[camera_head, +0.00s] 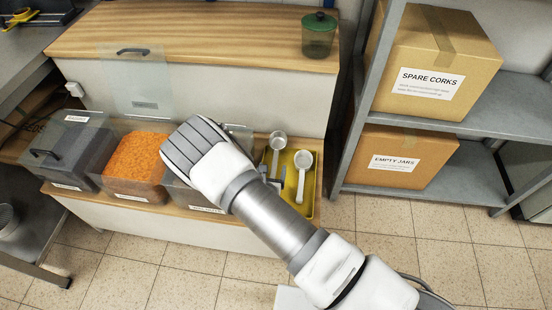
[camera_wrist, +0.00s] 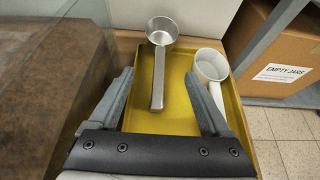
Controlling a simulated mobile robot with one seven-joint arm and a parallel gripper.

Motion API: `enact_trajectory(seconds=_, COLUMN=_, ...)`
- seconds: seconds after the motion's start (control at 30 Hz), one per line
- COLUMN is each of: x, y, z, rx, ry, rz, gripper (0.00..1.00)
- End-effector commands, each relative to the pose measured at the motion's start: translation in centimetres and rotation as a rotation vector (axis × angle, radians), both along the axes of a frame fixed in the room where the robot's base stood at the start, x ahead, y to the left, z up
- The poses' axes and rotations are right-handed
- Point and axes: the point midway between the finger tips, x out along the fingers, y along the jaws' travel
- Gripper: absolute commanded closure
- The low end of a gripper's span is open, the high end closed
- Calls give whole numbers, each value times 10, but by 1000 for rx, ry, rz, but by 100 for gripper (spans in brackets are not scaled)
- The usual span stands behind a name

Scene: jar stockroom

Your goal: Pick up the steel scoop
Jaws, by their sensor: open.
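The steel scoop (camera_wrist: 158,76) lies in the yellow tray (camera_wrist: 136,122), its bowl at the far edge and its handle toward me in the wrist view. In the head view the steel scoop (camera_head: 277,143) shows beyond my arm, its handle partly hidden. A white scoop (camera_wrist: 212,70) lies to its right in the same tray; it also shows in the head view (camera_head: 302,162). My gripper (camera_wrist: 163,85) is open and empty, its fingers pointing at the tray. The steel handle lies between the two finger lines. My gripper's fingers in the head view are mostly hidden by my arm.
A bin of orange grains (camera_head: 136,155) and a dark lidded bin (camera_head: 68,155) stand left of my arm. A transparent bin wall (camera_wrist: 48,85) is close left of my gripper. A green jar (camera_head: 318,38) stands on the upper counter. Shelving with cardboard boxes (camera_head: 436,62) stands right.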

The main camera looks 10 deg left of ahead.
Motion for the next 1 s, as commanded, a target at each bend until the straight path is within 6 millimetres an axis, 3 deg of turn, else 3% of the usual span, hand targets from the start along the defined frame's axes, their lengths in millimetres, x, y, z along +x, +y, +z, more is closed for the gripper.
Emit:
enact_trajectory(seconds=0.23, x=43, y=2, z=-23, rx=1, ry=-2, rz=-2, gripper=18)
enact_trajectory(seconds=0.47, x=57, y=3, z=-29, rx=1, ry=-1, rz=-1, gripper=18)
enact_trajectory(seconds=0.8, x=95, y=5, z=-52, rx=1, ry=-2, rz=-2, gripper=18)
enact_trajectory(seconds=1.0, x=99, y=5, z=-52, rx=1, ry=-1, rz=-3, gripper=18)
